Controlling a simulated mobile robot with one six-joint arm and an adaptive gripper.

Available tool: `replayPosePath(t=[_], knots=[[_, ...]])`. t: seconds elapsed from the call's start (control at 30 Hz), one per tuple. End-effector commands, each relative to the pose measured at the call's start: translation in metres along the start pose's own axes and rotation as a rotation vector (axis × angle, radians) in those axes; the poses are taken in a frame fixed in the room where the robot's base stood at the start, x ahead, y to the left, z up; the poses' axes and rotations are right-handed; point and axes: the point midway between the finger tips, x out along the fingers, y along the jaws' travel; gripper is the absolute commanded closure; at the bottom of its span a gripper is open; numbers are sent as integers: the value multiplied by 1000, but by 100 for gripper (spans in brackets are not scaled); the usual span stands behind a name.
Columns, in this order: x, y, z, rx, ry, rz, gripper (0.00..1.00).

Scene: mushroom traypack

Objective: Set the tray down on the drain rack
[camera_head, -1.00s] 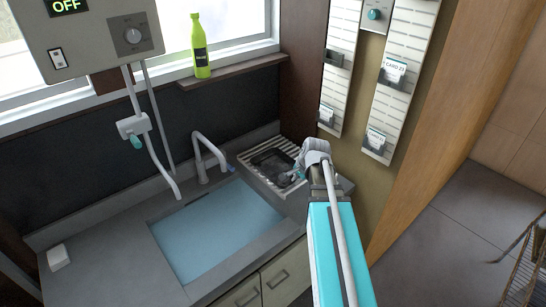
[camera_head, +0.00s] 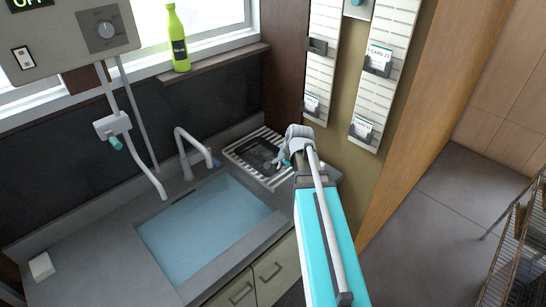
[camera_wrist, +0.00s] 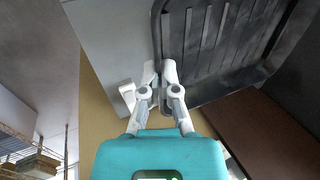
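The dark tray (camera_head: 257,152) shows over the pale slatted drain rack (camera_head: 239,150), right of the sink. In the wrist view the dark ribbed tray (camera_wrist: 232,62) fills the upper right. My gripper (camera_head: 284,162) is at the tray's right side in the head view, its fingers mostly hidden by my wrist. In the wrist view my gripper (camera_wrist: 160,68) has its two pale fingers close together at the tray's rim, with the rim appearing to lie between them. I cannot tell whether the tray's underside touches the rack.
The sink (camera_head: 205,228) and its faucet (camera_head: 187,150) lie left of the rack. A wall with card holders (camera_head: 378,62) stands close on the right. A green bottle (camera_head: 178,40) stands on the sill shelf above. A wire shelf (camera_head: 515,250) is at far right.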

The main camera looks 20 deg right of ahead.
Motion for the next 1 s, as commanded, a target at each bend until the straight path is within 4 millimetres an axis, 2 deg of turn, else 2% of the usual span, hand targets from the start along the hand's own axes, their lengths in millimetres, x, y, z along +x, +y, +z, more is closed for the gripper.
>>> replayPosePath(t=[0.27,0.63,1.0], knots=[[20,-9,-24,0,0,0,100],[59,-30,-79,-1,-1,0,100],[99,-29,-102,-2,-1,0,100]])
